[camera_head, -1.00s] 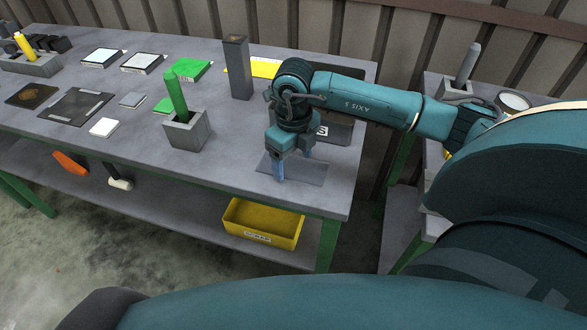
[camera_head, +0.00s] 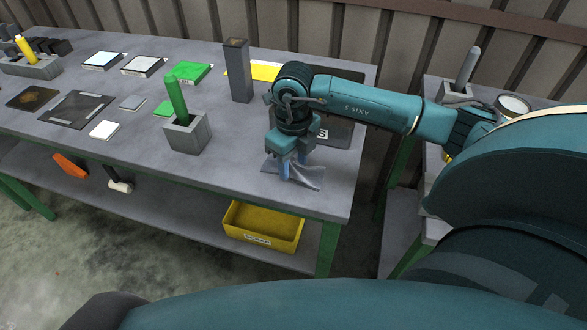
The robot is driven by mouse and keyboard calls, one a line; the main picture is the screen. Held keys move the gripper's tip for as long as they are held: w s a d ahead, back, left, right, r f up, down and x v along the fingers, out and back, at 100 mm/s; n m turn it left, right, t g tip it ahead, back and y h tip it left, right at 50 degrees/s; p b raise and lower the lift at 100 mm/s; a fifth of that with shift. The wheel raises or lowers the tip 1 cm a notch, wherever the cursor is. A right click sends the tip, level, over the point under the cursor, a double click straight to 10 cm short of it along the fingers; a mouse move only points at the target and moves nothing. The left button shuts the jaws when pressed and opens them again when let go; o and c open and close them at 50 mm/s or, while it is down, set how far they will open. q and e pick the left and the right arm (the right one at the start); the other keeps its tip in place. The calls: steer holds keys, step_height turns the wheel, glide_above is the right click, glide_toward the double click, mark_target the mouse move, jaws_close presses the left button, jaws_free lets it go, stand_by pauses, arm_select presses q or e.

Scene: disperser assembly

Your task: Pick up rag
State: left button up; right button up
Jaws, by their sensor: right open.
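The rag (camera_head: 313,177) is a thin grey cloth on the workbench near its right front corner. It is creased and bunched, with folds raised around the fingertips. My right gripper (camera_head: 291,172) points down at the rag's left part, its blue fingertips touching or just inside the folds. The gripper is open, and some cloth appears to lie between or beside the fingers; exactly how is hard to see. My left gripper is not in view.
On the workbench (camera_head: 235,165) stand a grey block with a green handle (camera_head: 187,130) and a tall dark post (camera_head: 238,70). A dark mat (camera_head: 345,133) lies behind my right gripper. A yellow scrap bin (camera_head: 262,226) sits on the lower shelf.

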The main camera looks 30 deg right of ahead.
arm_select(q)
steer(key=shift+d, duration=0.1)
arm_select(e)
steer(key=shift+f, duration=0.1)
steer(key=c, duration=0.7)
